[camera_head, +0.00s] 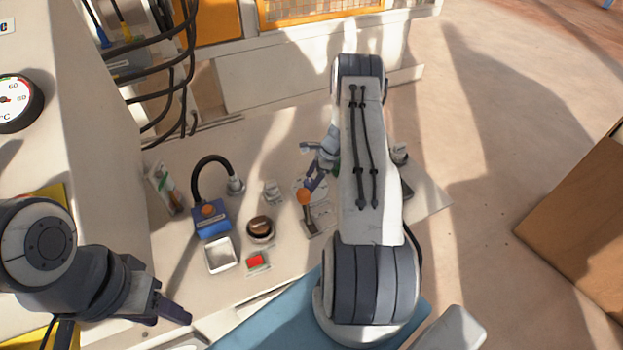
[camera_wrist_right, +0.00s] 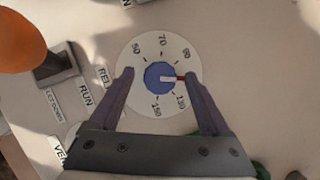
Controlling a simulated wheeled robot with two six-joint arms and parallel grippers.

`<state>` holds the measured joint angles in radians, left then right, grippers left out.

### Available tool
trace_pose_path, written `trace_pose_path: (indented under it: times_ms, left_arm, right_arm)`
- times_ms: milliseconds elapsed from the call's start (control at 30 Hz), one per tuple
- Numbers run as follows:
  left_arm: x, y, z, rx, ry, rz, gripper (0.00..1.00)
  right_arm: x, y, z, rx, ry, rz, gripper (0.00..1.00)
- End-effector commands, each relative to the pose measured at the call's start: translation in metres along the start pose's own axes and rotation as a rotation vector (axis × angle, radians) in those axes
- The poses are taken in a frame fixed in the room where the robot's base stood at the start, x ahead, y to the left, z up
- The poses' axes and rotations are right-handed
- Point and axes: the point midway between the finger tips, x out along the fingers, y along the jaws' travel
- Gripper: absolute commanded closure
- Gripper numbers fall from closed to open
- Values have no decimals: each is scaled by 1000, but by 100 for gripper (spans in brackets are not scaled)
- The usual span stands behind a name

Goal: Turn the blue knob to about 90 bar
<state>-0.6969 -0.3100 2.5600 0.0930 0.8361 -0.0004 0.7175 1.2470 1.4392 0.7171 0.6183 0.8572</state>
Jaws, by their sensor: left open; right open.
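The blue knob (camera_wrist_right: 158,77) sits in the middle of a round white dial (camera_wrist_right: 143,50) in the right wrist view. In the head view my right gripper (camera_head: 316,167) is over the panel, partly behind my right arm, and the blue knob cannot be made out. My left gripper (camera_head: 172,308) is open at lower left, away from the dial.
An orange-topped lever (camera_head: 305,197) stands close beside the dial. A cabinet with a gauge (camera_head: 15,103) stands left.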

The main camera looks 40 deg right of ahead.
Motion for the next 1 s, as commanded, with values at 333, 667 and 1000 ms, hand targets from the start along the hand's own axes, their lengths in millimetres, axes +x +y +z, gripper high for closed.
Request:
trace_pose_path:
  times_ms: [333, 667, 1000]
  left_arm:
    - [0, 0, 0, 0, 0, 0, 50]
    - [4, 0, 0, 0, 0, 0, 50]
    - [27, -2, 1, 0, 0, 0, 50]
  right_arm:
    - [0, 0, 0, 0, 0, 0, 76]
    - [1, 0, 0, -22, 0, 8, 100]
    - [4, -2, -1, -203, 0, 82, 100]
